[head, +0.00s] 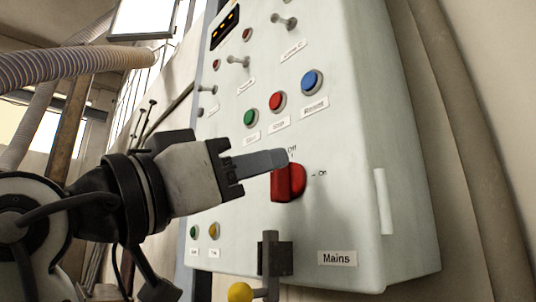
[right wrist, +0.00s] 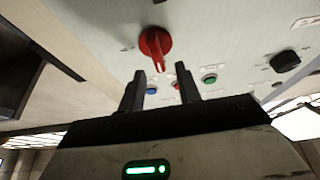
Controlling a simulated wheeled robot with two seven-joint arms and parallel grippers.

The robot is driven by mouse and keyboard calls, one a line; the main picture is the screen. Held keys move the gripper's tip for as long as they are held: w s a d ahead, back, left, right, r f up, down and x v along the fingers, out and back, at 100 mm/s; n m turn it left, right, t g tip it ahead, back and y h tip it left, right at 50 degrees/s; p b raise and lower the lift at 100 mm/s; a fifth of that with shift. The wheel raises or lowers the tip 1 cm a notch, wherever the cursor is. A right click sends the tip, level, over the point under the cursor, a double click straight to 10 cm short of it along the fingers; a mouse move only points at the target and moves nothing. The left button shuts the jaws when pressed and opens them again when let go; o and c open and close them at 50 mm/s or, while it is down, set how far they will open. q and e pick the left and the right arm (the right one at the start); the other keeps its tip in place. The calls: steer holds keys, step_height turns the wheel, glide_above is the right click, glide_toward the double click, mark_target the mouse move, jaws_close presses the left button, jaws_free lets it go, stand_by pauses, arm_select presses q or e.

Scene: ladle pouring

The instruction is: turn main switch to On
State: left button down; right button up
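The red main switch (head: 288,182) is a rotary knob on the pale control panel (head: 345,120). Its raised grip stands roughly upright, toward the "Off" label (head: 292,149); the "On" label (head: 319,174) is to its right. My right gripper (head: 283,159) comes in from the left, its visible finger overlapping the switch's upper left in the head view. The right wrist view shows both fingers of my right gripper (right wrist: 160,70) apart with a gap between them. There the red switch (right wrist: 155,43) lies just beyond the gap; contact cannot be told. My left gripper is out of view.
Green (head: 249,117), red (head: 277,101) and blue (head: 312,82) buttons sit above the switch. A ribbed hose (head: 75,66) runs at upper left.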

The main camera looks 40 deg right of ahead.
steer(key=x, duration=0.2)
steer(key=shift+d+r, duration=0.1)
steer(key=shift+d, duration=0.25)
jaws_close()
